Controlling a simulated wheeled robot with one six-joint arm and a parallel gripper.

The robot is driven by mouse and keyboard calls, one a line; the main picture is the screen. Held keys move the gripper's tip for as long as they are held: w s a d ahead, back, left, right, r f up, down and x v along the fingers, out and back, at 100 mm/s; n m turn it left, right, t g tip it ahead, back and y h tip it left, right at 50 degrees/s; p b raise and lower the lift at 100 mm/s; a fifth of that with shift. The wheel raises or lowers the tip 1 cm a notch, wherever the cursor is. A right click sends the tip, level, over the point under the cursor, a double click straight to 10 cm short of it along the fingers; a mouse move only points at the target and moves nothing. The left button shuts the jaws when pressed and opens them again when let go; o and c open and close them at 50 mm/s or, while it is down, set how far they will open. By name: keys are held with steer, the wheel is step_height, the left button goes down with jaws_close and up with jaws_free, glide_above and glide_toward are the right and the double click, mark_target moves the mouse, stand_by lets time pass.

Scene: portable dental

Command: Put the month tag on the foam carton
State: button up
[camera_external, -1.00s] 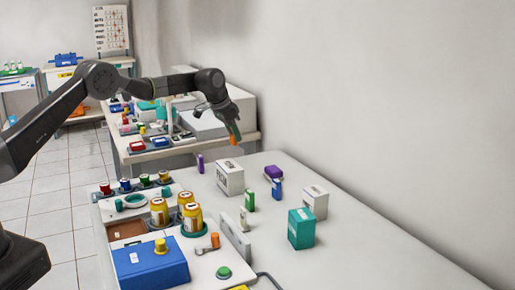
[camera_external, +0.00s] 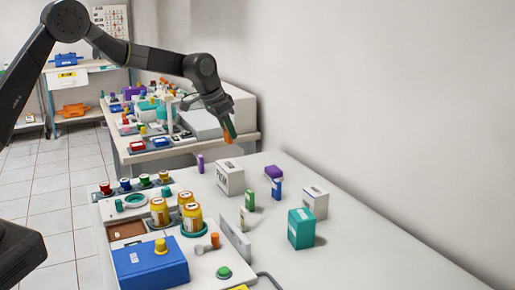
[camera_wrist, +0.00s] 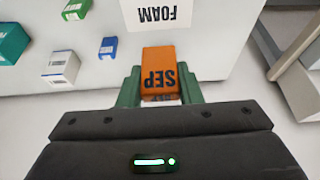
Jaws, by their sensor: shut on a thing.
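My gripper (camera_external: 230,130) is shut on the month tag (camera_external: 228,138), a small orange block. In the wrist view the tag (camera_wrist: 160,70) reads SEP and sits between the green fingers of my gripper (camera_wrist: 160,92). The foam carton (camera_external: 230,177) is a white box with dark lettering, standing upright on the long white table. In the wrist view its face (camera_wrist: 157,12) reads FOAM, upside down, just beyond the tag. In the external view the tag is above the carton's level, with a visible gap. The carton is partly cut off in the wrist view.
Yellow jars (camera_external: 159,211) and a blue case (camera_external: 150,264) are nearer. The table's right side is clear.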

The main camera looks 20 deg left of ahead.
step_height(320, 180, down, 7)
steer(key=shift+f+p, duration=0.15)
steer(key=shift+p, duration=0.5)
steer(key=shift+f, duration=0.2)
steer(key=o, duration=1)
steer(key=shift+r, duration=0.1)
steer(key=shift+c, duration=0.2)
steer(key=shift+r, duration=0.45)
steer(key=b+v, duration=0.2)
steer(key=v, duration=0.9)
steer(key=shift+a+r, duration=0.15)
steer(key=shift+s, duration=0.1)
